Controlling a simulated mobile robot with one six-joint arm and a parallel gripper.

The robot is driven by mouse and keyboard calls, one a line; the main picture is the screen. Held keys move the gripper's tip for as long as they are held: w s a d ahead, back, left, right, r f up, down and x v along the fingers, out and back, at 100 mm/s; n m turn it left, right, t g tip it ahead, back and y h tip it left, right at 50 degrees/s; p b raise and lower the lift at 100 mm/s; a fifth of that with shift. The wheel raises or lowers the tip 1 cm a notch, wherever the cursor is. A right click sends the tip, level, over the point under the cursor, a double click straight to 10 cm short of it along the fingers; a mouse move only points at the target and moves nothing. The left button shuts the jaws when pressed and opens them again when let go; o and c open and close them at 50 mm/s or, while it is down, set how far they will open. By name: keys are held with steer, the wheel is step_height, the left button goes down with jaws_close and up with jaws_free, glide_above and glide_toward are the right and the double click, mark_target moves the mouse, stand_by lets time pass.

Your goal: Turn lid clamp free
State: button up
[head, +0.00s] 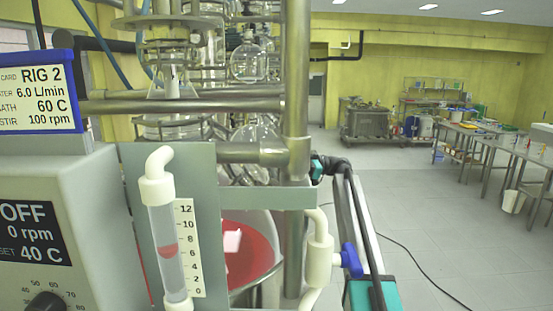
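A glass reactor (172,75) stands in a steel frame at the upper left, partly hidden by horizontal steel bars and the panel in front. A metal flange ring (165,22) goes round its upper part. Another dark ring (168,124) sits lower down, behind a bar. I cannot make out with certainty which part is the lid clamp, or how it is turned. My gripper is not in view.
A grey control box with an OFF display (32,230) and a RIG 2 card (40,98) fill the left. A flow meter tube (168,250), a blue-handled valve (350,259) and a steel post (296,75) stand close in front. Benches (500,143) stand far right; the floor between is mostly clear.

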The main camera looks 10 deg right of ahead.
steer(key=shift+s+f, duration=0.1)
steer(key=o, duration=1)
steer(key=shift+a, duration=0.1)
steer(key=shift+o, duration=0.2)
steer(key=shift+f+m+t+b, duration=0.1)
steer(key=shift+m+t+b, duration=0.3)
steer(key=shift+b, duration=1.45)
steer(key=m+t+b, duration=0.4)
steer(key=b, duration=1)
steer(key=shift+b, duration=0.35)
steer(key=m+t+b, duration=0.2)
steer(key=b, duration=0.4)
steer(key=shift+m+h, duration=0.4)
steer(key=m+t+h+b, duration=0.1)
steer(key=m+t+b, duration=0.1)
steer(key=b, duration=0.1)
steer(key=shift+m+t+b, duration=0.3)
steer(key=shift+b, duration=0.05)
